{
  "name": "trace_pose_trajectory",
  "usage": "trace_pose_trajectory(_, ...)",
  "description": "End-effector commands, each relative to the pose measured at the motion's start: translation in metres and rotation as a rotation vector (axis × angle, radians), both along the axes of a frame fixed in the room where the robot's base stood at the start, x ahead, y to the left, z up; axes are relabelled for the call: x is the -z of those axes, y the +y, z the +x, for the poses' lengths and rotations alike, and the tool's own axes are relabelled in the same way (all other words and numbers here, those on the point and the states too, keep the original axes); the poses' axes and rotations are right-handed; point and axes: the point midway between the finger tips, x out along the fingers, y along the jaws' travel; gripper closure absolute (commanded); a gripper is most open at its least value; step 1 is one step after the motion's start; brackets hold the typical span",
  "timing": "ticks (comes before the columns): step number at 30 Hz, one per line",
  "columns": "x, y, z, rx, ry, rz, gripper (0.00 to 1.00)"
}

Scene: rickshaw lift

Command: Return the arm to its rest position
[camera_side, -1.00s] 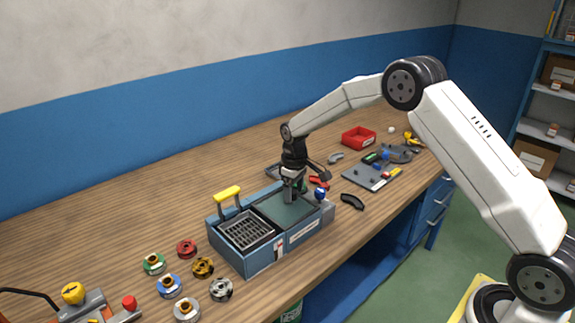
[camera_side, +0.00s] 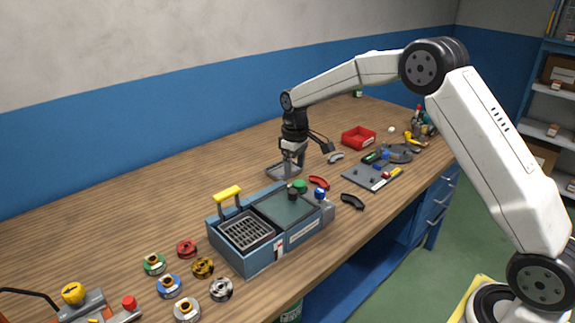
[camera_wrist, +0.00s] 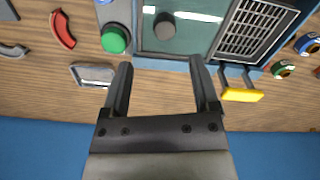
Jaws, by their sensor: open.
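My gripper (camera_side: 292,162) is open and empty, pointing down behind the blue bath unit (camera_side: 262,262), towards the wall. In the wrist view its two fingers (camera_wrist: 161,66) are spread, with bare wood and the unit's edge between and beyond them. A dark round knob-like piece (camera_wrist: 164,26) shows at the tank (camera_wrist: 192,42) of the unit, apart from the fingers. A wire basket (camera_side: 247,231) with a yellow handle (camera_side: 227,193) sits in the unit's left part.
A small grey tray (camera_side: 284,172) lies under and behind my gripper. A red bin (camera_side: 358,138) and a grey plate with small parts (camera_side: 372,177) stand to the right. Several coloured ring parts (camera_side: 202,267) lie at front left. The table's back left is clear.

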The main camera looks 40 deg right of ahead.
Motion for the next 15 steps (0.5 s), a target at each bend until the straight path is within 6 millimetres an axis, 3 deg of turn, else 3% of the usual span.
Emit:
trace_pose_trajectory(10, -0.001, 0.002, -0.004, 0.004, -0.005, -0.001, 0.22)
trace_pose_trajectory(15, -0.003, 0.007, -0.016, 0.020, -0.021, -0.002, 0.22)
